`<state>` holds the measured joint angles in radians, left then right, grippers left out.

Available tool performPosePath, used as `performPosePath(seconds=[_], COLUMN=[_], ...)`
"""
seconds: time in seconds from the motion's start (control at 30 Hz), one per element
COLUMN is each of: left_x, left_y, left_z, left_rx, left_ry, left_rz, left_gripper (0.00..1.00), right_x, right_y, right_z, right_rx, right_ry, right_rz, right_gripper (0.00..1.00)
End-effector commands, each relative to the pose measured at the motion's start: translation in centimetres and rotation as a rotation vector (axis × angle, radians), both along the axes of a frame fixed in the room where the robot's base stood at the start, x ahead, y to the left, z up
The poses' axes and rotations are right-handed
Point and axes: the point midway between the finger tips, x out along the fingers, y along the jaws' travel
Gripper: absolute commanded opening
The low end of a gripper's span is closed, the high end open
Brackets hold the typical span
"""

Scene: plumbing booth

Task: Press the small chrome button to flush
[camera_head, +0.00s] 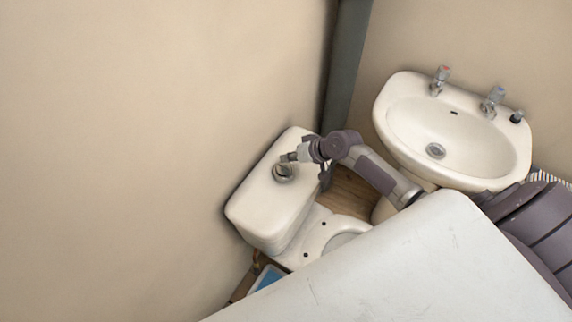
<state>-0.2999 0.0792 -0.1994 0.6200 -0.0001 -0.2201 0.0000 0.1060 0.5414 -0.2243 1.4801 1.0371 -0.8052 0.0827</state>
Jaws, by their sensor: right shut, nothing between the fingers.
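The toilet cistern (255,212) stands against the wall left of centre, with a white lid. A round chrome flush button (283,173) is set in the top of the lid. My right gripper (287,158) is shut and empty. Its fingertips are at the far edge of the button and overlap it in the picture; I cannot tell whether they touch it. My right arm reaches in from the right, in front of the sink. My left gripper is not in view.
A white sink (398,120) with two taps is at the upper right. A grey pipe (345,70) runs down the wall corner. The toilet bowl (345,236) is below the cistern, partly hidden. A blue-topped object (266,278) lies on the floor at the lower left.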

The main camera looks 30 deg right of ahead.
Motion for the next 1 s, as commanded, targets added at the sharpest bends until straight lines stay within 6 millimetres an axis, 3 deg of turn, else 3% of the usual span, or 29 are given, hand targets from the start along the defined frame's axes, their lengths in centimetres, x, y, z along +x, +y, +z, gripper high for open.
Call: performPosePath(seconds=[1.0], left_x=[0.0], left_y=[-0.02], left_z=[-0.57], left_rx=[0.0], left_ry=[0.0], left_rz=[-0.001], left_gripper=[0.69], right_x=[-0.01], right_y=[0.01], right_z=[-0.87], right_rx=[0.0], right_ry=[0.0], right_rz=[0.0], right_gripper=[0.0])
